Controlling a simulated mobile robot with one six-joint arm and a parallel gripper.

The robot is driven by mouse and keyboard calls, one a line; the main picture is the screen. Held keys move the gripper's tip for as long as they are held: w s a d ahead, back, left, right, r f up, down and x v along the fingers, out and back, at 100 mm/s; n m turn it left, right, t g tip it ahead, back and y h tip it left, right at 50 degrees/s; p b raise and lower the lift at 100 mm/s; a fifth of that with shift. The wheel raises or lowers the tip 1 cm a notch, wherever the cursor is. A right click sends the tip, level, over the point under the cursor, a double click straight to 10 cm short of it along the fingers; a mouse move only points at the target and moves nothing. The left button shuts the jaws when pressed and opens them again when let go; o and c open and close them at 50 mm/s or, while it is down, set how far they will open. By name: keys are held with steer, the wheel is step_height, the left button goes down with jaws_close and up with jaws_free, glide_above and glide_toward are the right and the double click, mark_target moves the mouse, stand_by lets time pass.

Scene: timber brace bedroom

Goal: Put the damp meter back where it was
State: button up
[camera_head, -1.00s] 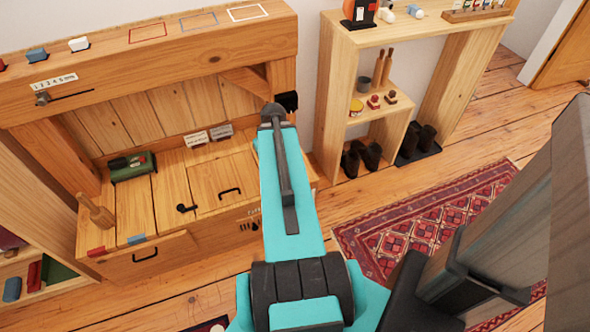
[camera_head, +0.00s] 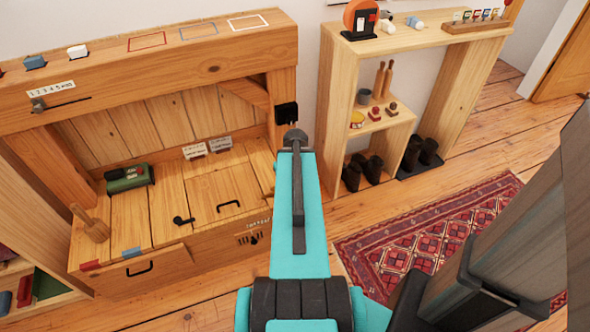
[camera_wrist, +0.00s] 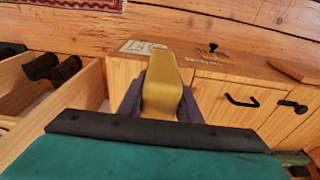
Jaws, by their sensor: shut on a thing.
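My gripper (camera_wrist: 160,100) is shut on a yellow-tan, block-like thing (camera_wrist: 159,80), which I take to be the damp meter. It stands up between the two dark fingers in the wrist view. The wooden bench front with its handles lies beyond it. In the head view my teal arm reaches toward the right end of the bench (camera_head: 150,225), and the fingers and the held thing are hidden there. Empty red (camera_head: 147,41), blue (camera_head: 198,32) and white (camera_head: 248,22) outlines mark the bench's upper ledge (camera_head: 140,75).
A green device (camera_head: 127,178) and a wooden mallet (camera_head: 90,224) are on the bench top. A wooden shelf unit (camera_head: 335,95) with boots (camera_head: 365,170) stands to the right. A red patterned rug (camera_head: 430,235) lies on the floor. Floor between bench and rug is clear.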

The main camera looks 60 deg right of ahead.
steer(key=shift+w+d+f+b, duration=0.25)
steer(key=shift+d+b, duration=0.3)
steer(key=shift+b, duration=0.7)
steer(key=shift+w+d+f+b, duration=0.1)
steer(key=shift+w+d+b, duration=0.35)
steer(key=shift+b, duration=0.75)
steer(key=w+d+b, duration=0.1)
steer(key=w+d, duration=0.5)
steer(key=d, duration=0.6)
steer(key=shift+f, duration=0.4)
steer(key=shift+a+f, duration=0.1)
steer(key=shift+f, duration=0.05)
steer(key=shift+f+b, duration=0.55)
steer(key=shift+f, duration=1.05)
steer(key=shift+f, duration=0.1)
steer(key=o, duration=1.2)
steer(key=shift+c, duration=0.2)
step_height(320, 180, up, 12)
steer(key=s+p, duration=0.1)
steer(key=p, duration=0.1)
steer(key=shift+s+a, duration=0.15)
steer(key=shift+a, duration=0.25)
